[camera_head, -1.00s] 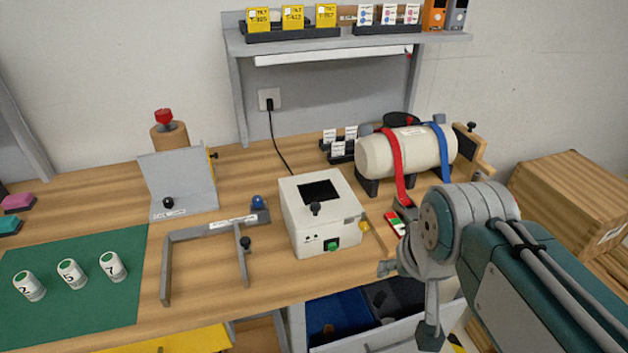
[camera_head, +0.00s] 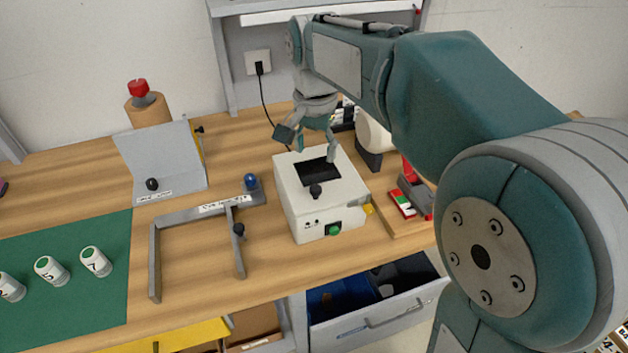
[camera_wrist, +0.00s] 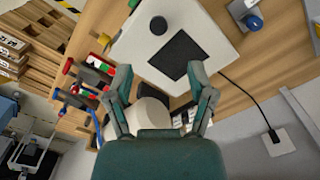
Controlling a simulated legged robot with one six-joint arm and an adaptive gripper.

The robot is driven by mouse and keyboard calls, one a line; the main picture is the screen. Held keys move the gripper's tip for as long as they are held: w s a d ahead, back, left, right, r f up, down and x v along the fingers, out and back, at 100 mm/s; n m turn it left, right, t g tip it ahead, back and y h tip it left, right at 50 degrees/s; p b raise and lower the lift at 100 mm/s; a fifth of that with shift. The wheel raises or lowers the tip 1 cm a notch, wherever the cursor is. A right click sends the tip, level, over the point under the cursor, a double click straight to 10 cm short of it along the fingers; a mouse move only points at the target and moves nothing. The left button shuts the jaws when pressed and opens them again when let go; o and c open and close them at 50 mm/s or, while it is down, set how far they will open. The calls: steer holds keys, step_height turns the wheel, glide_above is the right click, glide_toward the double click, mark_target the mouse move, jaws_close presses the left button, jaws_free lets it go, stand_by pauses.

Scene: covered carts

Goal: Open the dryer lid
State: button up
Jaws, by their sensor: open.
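The dryer appears to be the white box (camera_head: 332,207) on the wooden bench. Its top has a dark square window (camera_head: 318,171) and a black knob (camera_head: 316,191) near the front edge. A green button (camera_head: 334,230) is on its front. The top looks closed. My gripper (camera_head: 306,150) hangs above the back of the box, fingers spread and empty. In the wrist view, the gripper (camera_wrist: 161,80) shows its two fingers either side of the lower part of the dark window (camera_wrist: 179,55); the knob (camera_wrist: 158,26) lies beyond the fingertips. Contact cannot be told.
A grey bracket frame (camera_head: 155,260) stands left of the box, with a blue-domed part (camera_head: 251,182) behind it. A white cylinder (camera_head: 372,135) is behind my arm to the right. A power cable (camera_head: 263,110) runs down behind the box. An open drawer (camera_head: 395,318) is below the bench edge.

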mark_target(316, 188)
step_height(316, 188, down, 10)
steer(key=shift+r, duration=0.1)
stand_by(0.4)
steer(key=shift+d, duration=0.1)
jaws_close()
